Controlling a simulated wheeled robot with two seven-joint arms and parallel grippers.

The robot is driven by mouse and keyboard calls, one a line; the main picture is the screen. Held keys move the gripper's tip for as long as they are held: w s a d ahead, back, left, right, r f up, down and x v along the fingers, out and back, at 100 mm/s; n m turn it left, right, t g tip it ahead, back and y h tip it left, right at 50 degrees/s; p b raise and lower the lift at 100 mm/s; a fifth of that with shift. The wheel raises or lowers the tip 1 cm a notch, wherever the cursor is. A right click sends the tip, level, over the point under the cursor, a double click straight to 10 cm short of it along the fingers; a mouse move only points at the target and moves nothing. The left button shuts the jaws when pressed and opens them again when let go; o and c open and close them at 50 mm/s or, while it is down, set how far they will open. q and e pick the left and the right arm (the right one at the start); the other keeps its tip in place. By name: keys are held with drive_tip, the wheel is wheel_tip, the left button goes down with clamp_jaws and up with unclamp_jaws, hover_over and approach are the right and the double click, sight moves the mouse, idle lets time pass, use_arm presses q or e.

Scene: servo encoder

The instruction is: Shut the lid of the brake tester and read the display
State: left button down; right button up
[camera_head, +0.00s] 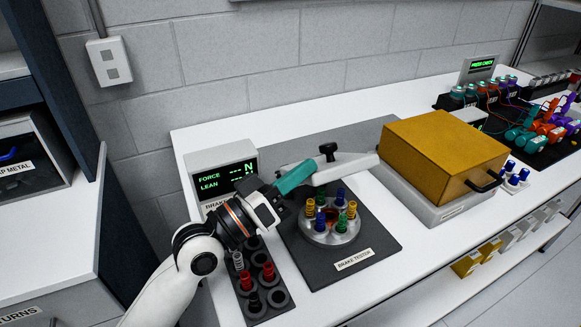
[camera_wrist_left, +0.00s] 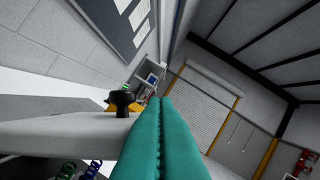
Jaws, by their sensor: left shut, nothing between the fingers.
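The brake tester (camera_head: 352,264) is a dark plate with a round metal holder (camera_head: 318,236) carrying several coloured springs. Its pale lid (camera_head: 348,168), with a black knob (camera_head: 328,150), is raised behind and above the springs, so the tester stands open. The display (camera_head: 226,176) shows green FORCE and LEAN lines with dashes. My left gripper (camera_head: 311,166) has teal fingers, shut and empty, close to the lid's left end; I cannot tell whether they touch it. In the left wrist view the fingers (camera_wrist_left: 160,105) are together, right of the knob (camera_wrist_left: 122,101) and lid (camera_wrist_left: 65,137). My right gripper is not in view.
A yellow-lidded box (camera_head: 440,150) with a black handle stands right of the tester. Farther right are wired coloured parts (camera_head: 540,125).

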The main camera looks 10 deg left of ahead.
sight(315, 187)
use_arm(q)
drive_tip(key=f+m, duration=0.1)
drive_tip(key=s+f+m+b, duration=0.1)
drive_tip(key=d+f+h+b, duration=0.1)
drive_tip(key=shift+s+m+g, duration=0.25)
drive_tip(key=shift+m+g, duration=0.05)
drive_tip(key=shift+m, duration=0.1)
drive_tip(key=shift+s+d+f+b, duration=0.2)
drive_tip(key=shift+s+f+b, duration=0.2)
drive_tip(key=shift+f, duration=0.25)
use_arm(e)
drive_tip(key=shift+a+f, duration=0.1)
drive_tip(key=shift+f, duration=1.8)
